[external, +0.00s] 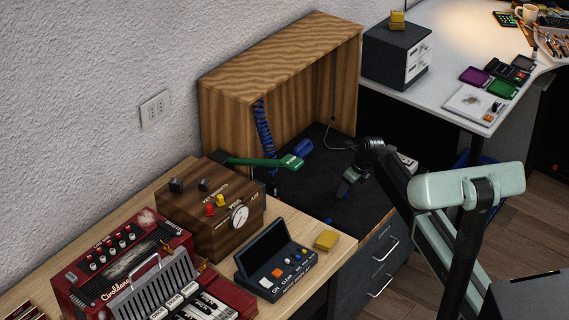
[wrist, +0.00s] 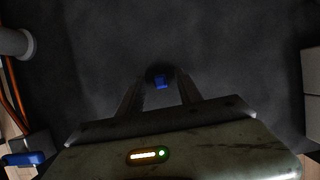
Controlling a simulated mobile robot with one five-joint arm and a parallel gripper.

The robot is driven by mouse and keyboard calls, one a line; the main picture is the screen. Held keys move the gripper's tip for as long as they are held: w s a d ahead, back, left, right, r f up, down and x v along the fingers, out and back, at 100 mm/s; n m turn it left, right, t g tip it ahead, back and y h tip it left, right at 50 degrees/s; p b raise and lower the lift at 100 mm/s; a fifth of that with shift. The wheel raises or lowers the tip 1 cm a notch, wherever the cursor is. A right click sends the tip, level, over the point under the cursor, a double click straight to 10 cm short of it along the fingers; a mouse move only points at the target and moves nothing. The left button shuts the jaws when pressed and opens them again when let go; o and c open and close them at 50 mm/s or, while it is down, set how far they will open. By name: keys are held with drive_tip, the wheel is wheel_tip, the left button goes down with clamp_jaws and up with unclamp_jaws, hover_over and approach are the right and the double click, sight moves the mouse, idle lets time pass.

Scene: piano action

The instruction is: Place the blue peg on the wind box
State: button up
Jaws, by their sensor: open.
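The blue peg (wrist: 160,81) shows small in the wrist view, on the dark mat, in the gap between my gripper's fingertips (wrist: 160,76). My gripper is open, and neither finger visibly touches the peg. In the external view my gripper (external: 343,193) points down over the black mat in front of the open wooden cabinet. A small blue spot (external: 328,221) at the mat's near edge looks like the peg, below the gripper. The wind box (external: 190,215) is the brown wooden box with a round gauge at the left; red and yellow pegs stand on its top.
A green-handled tool (external: 262,162) and a blue cylinder (external: 303,147) lie at the mat's back left. A dark console with buttons (external: 275,262), a yellow block (external: 326,240) and a red accordion (external: 130,270) stand near the wind box. The mat's middle is mostly clear.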

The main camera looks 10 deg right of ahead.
drive_tip(key=shift+r, duration=0.15)
drive_tip(key=shift+c, duration=0.3)
clamp_jaws()
drive_tip(key=shift+r, duration=0.1)
drive_tip(key=shift+r+p, duration=0.65)
drive_tip(key=shift+p, duration=0.25)
drive_tip(key=p+v, duration=0.2)
drive_tip(key=shift+s+a+r, duration=0.1)
drive_tip(key=shift+s+r, duration=0.1)
drive_tip(key=shift+r, duration=0.15)
drive_tip(key=s+d, duration=0.1)
drive_tip(key=s, duration=0.4)
drive_tip(key=s+d+p, duration=0.1)
drive_tip(key=s, duration=0.3)
drive_tip(key=s+d+r, duration=0.1)
drive_tip(key=s, duration=0.4)
drive_tip(key=shift+s+d, duration=0.35)
